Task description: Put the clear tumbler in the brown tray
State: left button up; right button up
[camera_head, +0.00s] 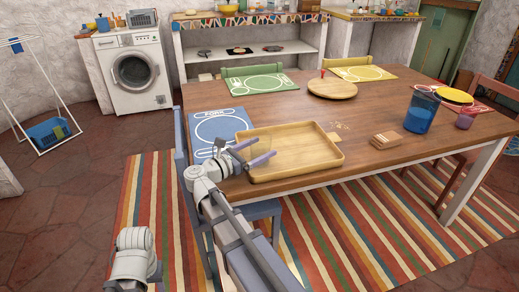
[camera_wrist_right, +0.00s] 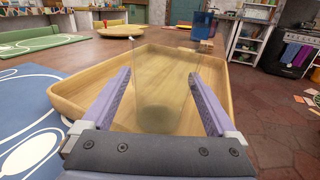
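The clear tumbler (camera_wrist_right: 157,118) stands upright between the two purple fingers of my right gripper (camera_wrist_right: 161,73) in the right wrist view. The fingers meet its sides, so the gripper looks shut on it. In the head view the tumbler is only a faint shape, and my right gripper (camera_head: 265,147) is over the left part of the brown tray (camera_head: 290,175). The tray also shows in the right wrist view (camera_wrist_right: 225,88), behind and around the tumbler. Whether the tumbler's base touches the tray floor I cannot tell. My left gripper is outside the head view.
A blue placemat (camera_head: 202,119) lies left of the tray. A wooden block stack (camera_head: 386,140), a blue pitcher (camera_head: 421,113) and a small purple cup (camera_head: 465,119) stand to the right. A round board (camera_head: 332,90) lies behind. A chair (camera_head: 182,150) stands at the table's left.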

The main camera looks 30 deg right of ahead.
jog(key=shift+o, duration=0.3)
jog(key=shift+r, duration=0.15)
jog(key=a, duration=0.4)
jog(key=s+a, duration=0.1)
jog(key=a, duration=0.3)
jog(key=s+a, duration=0.1)
jog(key=a, duration=0.3)
jog(key=shift+w, duration=0.1)
